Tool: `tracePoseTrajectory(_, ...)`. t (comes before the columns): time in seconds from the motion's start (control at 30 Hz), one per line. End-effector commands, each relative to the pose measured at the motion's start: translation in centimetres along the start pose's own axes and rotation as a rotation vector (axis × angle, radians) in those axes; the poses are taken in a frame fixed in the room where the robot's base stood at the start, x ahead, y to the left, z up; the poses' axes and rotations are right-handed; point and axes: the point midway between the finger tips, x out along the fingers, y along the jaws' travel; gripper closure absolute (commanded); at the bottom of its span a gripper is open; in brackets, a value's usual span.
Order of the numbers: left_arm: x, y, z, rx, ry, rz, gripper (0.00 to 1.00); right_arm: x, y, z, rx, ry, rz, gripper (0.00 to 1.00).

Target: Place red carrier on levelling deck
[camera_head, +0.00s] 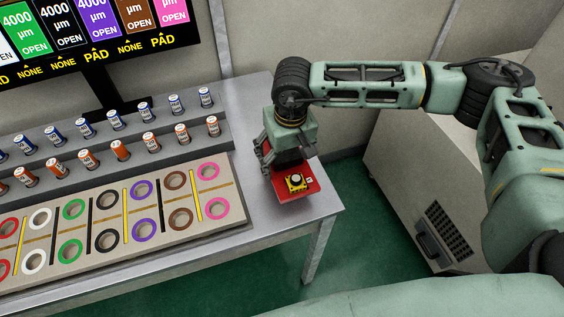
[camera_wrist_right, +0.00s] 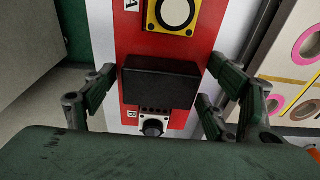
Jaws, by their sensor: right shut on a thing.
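The red carrier (camera_head: 312,189) is at the right end of the metal table in the head view, with a yellow and black module (camera_head: 296,184) on its near part. My right gripper (camera_head: 287,160) is over its far part. In the right wrist view the carrier (camera_wrist_right: 130,45) fills the middle, with a black block (camera_wrist_right: 160,82) across it. My right fingers (camera_wrist_right: 162,75) are shut on this block from both sides. The module is at the "A" end and a black knob (camera_wrist_right: 152,127) near "B". I cannot make out a separate levelling deck. My left gripper is not in view.
A beige board (camera_head: 150,232) with coloured rings lies left of the carrier. Behind it, stepped grey racks (camera_head: 175,115) hold several small labelled cylinders. A monitor (camera_head: 80,40) stands at the back. The table's right edge (camera_head: 335,209) is close to the carrier. A beige cabinet (camera_head: 400,165) stands beyond it.

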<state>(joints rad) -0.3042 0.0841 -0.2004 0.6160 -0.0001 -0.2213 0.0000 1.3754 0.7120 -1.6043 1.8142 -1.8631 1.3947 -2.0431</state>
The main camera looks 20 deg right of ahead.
Motion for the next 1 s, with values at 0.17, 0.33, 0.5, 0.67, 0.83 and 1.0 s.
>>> tracePoseTrajectory(0.17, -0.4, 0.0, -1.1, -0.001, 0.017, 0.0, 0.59, 0.8, -0.8, -0.9, -0.001, 0.001, -0.001, 0.67)
tracePoseTrajectory(0.33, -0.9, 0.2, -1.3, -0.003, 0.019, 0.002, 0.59, 2.2, -0.8, -0.7, 0.0, -0.002, 0.0, 0.67)
tracePoseTrajectory(0.5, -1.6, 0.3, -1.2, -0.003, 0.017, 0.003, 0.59, 4.5, -0.8, -0.5, 0.001, -0.001, 0.0, 0.67)
tracePoseTrajectory(0.67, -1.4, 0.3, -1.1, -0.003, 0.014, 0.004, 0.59, 4.8, -0.8, -0.5, 0.0, 0.003, -0.001, 0.67)
tracePoseTrajectory(0.83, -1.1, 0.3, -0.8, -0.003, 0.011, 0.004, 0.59, 5.1, -0.8, -0.5, 0.001, 0.002, -0.001, 0.67)
tracePoseTrajectory(1.0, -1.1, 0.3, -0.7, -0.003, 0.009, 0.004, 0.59, 5.1, -0.7, -0.4, 0.001, 0.0, 0.0, 0.14)
